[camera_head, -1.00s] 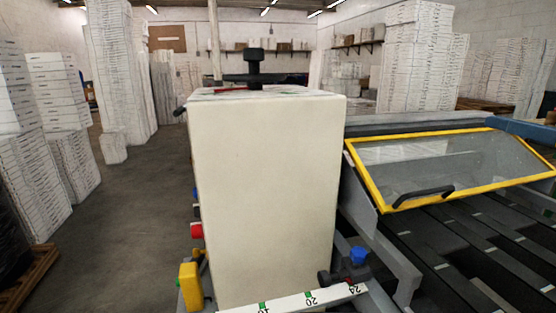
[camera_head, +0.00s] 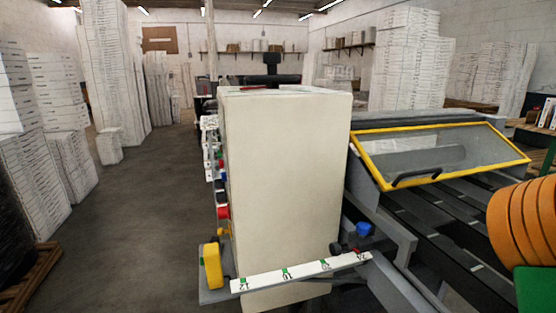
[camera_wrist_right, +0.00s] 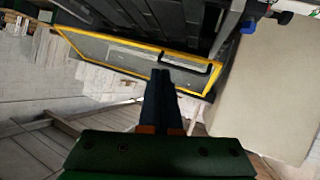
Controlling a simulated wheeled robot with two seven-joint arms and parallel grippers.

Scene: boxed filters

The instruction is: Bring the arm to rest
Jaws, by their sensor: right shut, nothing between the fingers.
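My right gripper (camera_wrist_right: 161,76) shows in the right wrist view. Its two dark fingers are together with nothing between them, above a green wrist body. Beyond the fingertips is the yellow-framed clear cover with a black handle (camera_wrist_right: 187,64); I cannot tell how far off it is. In the head view, an orange ribbed and green part of my right arm (camera_head: 527,220) shows at the right edge, in front of the machine. The right gripper itself is outside the head view. My left arm and left gripper are in neither view.
A large cream machine housing (camera_head: 285,185) stands ahead, with a white numbered ruler (camera_head: 300,272) at its foot. The yellow-framed cover (camera_head: 440,155) and dark conveyor (camera_head: 450,225) are to its right. Tall white box stacks (camera_head: 115,75) stand left. Open floor (camera_head: 140,220) lies left of the machine.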

